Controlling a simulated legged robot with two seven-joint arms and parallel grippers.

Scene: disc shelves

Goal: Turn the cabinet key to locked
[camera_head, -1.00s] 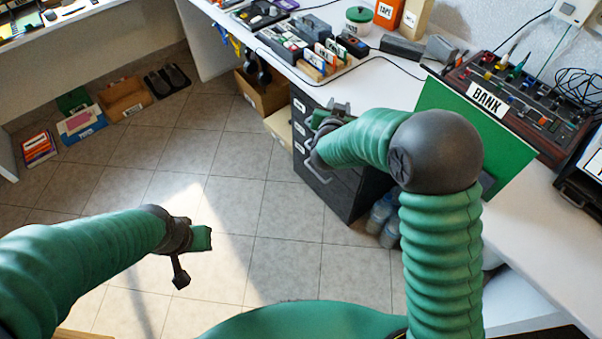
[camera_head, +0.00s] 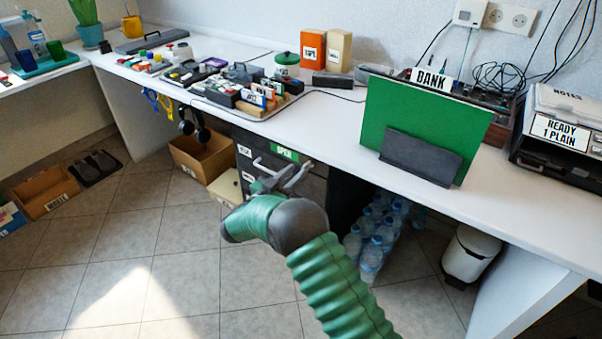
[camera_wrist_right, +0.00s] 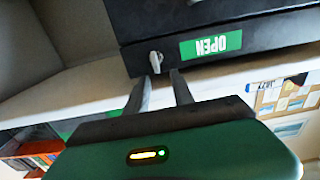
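The dark cabinet (camera_head: 248,139) stands under the desk in the head view. A green OPEN label (camera_head: 285,153) is on its upper front, and it shows upside down in the right wrist view (camera_wrist_right: 211,46). In the right wrist view the small silver key (camera_wrist_right: 155,60) sits in the cabinet's front beside that label. My right gripper (camera_wrist_right: 160,76) is open, with its two fingers apart and their tips just short of the key or at it; contact cannot be told. In the head view the right gripper (camera_head: 283,172) is in front of the cabinet. My left gripper is out of view.
The white desk (camera_head: 330,130) runs above the cabinet, with a green board (camera_head: 415,115) standing on it. A cardboard box (camera_head: 205,158) is left of the cabinet, and several water bottles (camera_head: 372,255) are to the right. The tiled floor in front is clear.

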